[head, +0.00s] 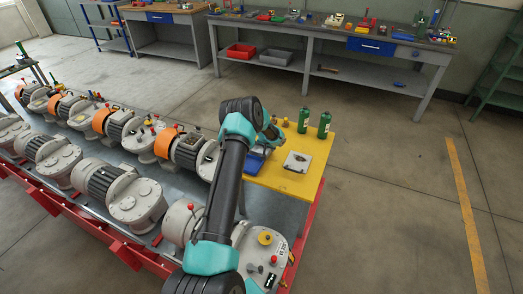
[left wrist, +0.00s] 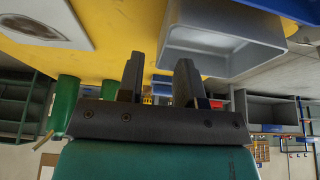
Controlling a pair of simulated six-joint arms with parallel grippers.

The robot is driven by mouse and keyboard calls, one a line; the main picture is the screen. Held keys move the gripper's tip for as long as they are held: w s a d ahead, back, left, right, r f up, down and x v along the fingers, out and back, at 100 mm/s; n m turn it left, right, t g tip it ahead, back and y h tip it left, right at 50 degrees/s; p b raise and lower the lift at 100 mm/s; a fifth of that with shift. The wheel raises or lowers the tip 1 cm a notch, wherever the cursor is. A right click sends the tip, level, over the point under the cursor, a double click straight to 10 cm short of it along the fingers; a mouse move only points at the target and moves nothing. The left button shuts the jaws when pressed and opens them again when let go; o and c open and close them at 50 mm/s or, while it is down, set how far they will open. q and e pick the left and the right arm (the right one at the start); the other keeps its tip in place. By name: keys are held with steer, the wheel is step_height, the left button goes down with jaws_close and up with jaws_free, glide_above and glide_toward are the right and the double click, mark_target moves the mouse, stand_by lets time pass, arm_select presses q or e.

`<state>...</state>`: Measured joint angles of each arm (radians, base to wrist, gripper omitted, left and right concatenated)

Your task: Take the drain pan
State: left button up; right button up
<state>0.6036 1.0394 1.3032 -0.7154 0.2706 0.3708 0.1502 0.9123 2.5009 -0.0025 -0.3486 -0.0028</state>
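A grey open pan-like box (left wrist: 222,48) shows in the left wrist view, over the yellow surface and just beyond my fingers; it seems to be the drain pan. In the head view my arm hides most of that spot, and I cannot make the pan out clearly there. My left gripper (head: 272,132) is over the yellow bench end, partly hidden by its own wrist. In the left wrist view its two fingers (left wrist: 160,82) stand apart with nothing between them. My right gripper is in neither view.
Two green bottles (head: 314,122) stand at the far edge of the yellow mat (head: 310,185). A pale flat plate (head: 298,161) lies near them, and a blue thing (head: 254,160) sits beside my arm. Several grey motor units (head: 135,198) line the bench to the left.

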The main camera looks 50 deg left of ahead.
arm_select(q)
steer(key=shift+x, duration=1.9)
steer(key=shift+s, duration=0.1)
jaws_close()
